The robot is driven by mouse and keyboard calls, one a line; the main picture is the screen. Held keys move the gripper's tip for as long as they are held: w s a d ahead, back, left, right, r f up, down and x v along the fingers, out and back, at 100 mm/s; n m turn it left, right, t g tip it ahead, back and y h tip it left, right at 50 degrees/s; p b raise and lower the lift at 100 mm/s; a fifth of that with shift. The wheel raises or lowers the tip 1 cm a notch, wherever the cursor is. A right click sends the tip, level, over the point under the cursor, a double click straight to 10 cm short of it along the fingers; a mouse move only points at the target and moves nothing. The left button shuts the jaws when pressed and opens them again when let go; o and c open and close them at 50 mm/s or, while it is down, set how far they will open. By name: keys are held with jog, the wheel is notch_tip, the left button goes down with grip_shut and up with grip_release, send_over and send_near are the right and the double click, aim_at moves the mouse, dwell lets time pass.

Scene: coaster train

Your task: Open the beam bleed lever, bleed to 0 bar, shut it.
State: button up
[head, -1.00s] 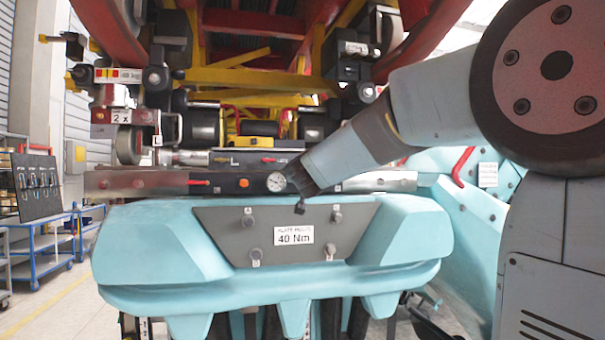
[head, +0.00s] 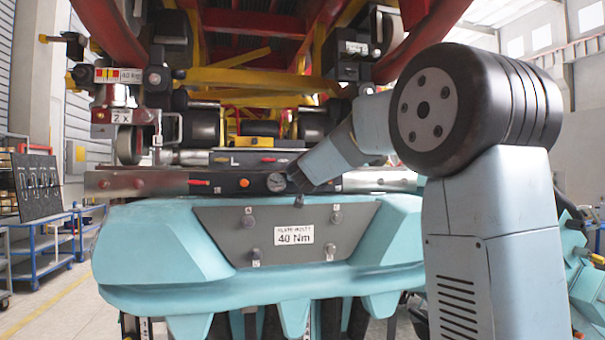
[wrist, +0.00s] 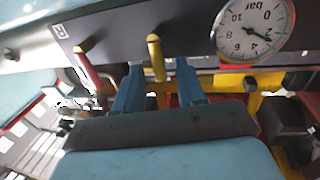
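In the head view my gripper (head: 298,184) hides this lever beside the gauge.
A turquoise housing (head: 140,250) with a grey plate marked 40 Nm (head: 293,235) lies below the beam. Red and yellow train structure (head: 230,75) hangs close above.

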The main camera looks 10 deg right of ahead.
jog(key=shift+c, duration=0.4)
grip_shut()
jog(key=shift+d, duration=0.1)
jog(key=m, duration=0.1)
jog(key=d+m, duration=0.1)
jog(key=m, duration=0.1)
jog(key=shift+m+g, duration=0.3)
jog(key=shift+g, duration=0.1)
jog(key=m, duration=0.1)
jog(key=d+m, duration=0.1)
jog(key=m, duration=0.1)
jog(key=shift+d+f+y, duration=0.1)
jog(key=shift+f+y, duration=0.15)
jog(key=shift+y, duration=0.15)
jog(key=m, duration=0.2)
jog(key=d+f+m+y, duration=0.1)
jog(key=m, duration=0.2)
jog(key=shift+d+f+g, duration=0.15)
jog(key=shift+g, duration=0.25)
jog(key=shift+d+f+m+y, duration=0.15)
jog(key=shift+f+m+y, duration=0.3)
jog(key=shift+m, duration=0.6)
jog(key=shift+d+f+m+y, duration=0.15)
jog(key=shift+f+m+y, duration=0.25)
jog(key=shift+m, duration=0.65)
jog(key=shift+f, duration=0.1)
